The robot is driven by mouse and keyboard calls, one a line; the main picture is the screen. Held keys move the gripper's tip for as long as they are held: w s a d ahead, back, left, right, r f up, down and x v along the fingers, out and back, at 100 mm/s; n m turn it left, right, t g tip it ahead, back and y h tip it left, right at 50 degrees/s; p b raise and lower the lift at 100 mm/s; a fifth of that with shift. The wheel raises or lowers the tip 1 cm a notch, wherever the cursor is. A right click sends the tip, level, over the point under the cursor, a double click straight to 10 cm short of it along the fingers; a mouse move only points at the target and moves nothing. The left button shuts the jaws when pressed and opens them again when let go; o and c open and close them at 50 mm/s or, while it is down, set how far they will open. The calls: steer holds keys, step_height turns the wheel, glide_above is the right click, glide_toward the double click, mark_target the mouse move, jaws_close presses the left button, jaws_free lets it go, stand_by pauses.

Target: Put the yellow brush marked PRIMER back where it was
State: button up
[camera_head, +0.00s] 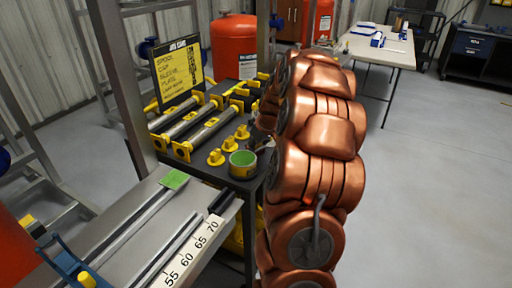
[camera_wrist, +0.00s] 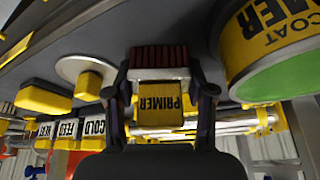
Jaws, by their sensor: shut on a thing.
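The yellow brush (camera_wrist: 160,101) marked PRIMER is between the fingers of my gripper (camera_wrist: 160,90) in the wrist view. My gripper is shut on it. Its label reads upside down, and its dark red bristles point to the top of that picture. A can (camera_wrist: 238,66) with a yellow label reading COAT PRIMER and a green face stands to the right of the brush, apart from it. The can also shows on the dark bench in the head view (camera_head: 243,172). In the head view my copper arm hides most of the gripper, and I cannot make out the brush.
The dark bench (camera_head: 241,185) holds yellow-ended spools (camera_head: 205,132), several small yellow caps (camera_head: 216,157) and a job card board (camera_head: 180,72). A grey rail with a ruler (camera_head: 190,257) lies in front. Yellow labelled blocks (camera_wrist: 67,133) show in the wrist view. Open floor lies right.

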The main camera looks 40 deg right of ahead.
steer(key=shift+f, duration=0.1)
steer(key=o, duration=0.9)
steer(key=shift+o, duration=0.2)
